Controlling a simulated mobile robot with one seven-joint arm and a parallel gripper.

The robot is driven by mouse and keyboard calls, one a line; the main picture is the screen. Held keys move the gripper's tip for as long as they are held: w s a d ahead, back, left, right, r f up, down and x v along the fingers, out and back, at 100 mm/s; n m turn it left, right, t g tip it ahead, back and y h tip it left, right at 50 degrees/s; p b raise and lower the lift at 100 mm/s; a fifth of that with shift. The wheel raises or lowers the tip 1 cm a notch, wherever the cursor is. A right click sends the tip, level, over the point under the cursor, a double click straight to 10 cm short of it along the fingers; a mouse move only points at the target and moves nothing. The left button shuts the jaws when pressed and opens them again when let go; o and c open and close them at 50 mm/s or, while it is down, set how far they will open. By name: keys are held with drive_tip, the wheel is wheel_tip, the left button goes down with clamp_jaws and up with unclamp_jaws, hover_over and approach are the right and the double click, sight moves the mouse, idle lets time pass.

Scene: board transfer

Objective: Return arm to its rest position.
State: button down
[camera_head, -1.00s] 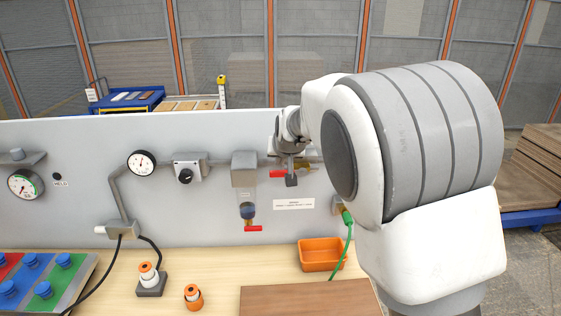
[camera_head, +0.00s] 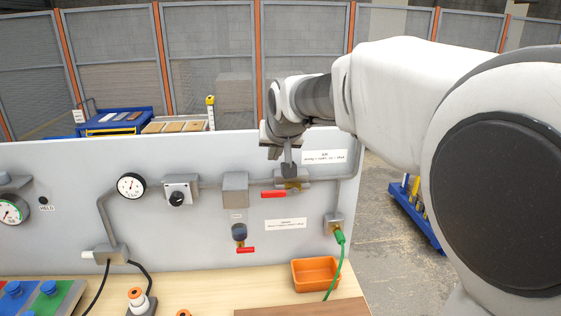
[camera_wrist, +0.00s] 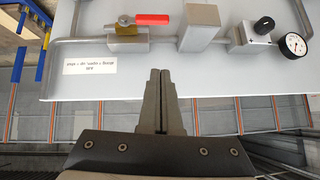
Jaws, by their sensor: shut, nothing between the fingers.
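My gripper (camera_head: 290,172) is at the end of my arm, which reaches in from the right in the head view. It appears in front of the upper right part of the grey panel (camera_head: 160,232), by a valve with a red handle (camera_head: 273,194). In the wrist view my gripper's fingers (camera_wrist: 160,74) are together with nothing between them. Their tips overlap the panel's edge in the picture, and the red valve handle (camera_wrist: 152,19) is beyond them, apart from them. My arm hides part of the background on the right.
The panel carries pipes, a gauge (camera_head: 131,186), a knob box (camera_head: 181,190) and a lower valve (camera_head: 240,236). An orange bin (camera_head: 315,274) and a green cable (camera_head: 340,260) are at the bench's right. A blue cart (camera_head: 118,119) stands behind the panel. Floor shows to the right.

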drive_tip(key=s+d+f+m+g+b, duration=0.1)
drive_tip(key=s+d, duration=1.1)
drive_tip(key=d, duration=0.1)
drive_tip(key=s+d+f+h, duration=0.1)
drive_tip(key=s+d+f, duration=0.1)
drive_tip(key=s, duration=0.4)
drive_tip(key=s+d+f+g+b, duration=0.1)
drive_tip(key=s+d+f, duration=0.2)
drive_tip(key=s, duration=0.4)
drive_tip(key=s+d+f+g+h, duration=0.1)
drive_tip(key=s+d+f, duration=0.2)
drive_tip(key=s, duration=0.4)
drive_tip(key=shift+f+m+h+b, duration=0.3)
drive_tip(key=shift+f+m+b, duration=0.1)
drive_tip(key=shift+f, duration=0.35)
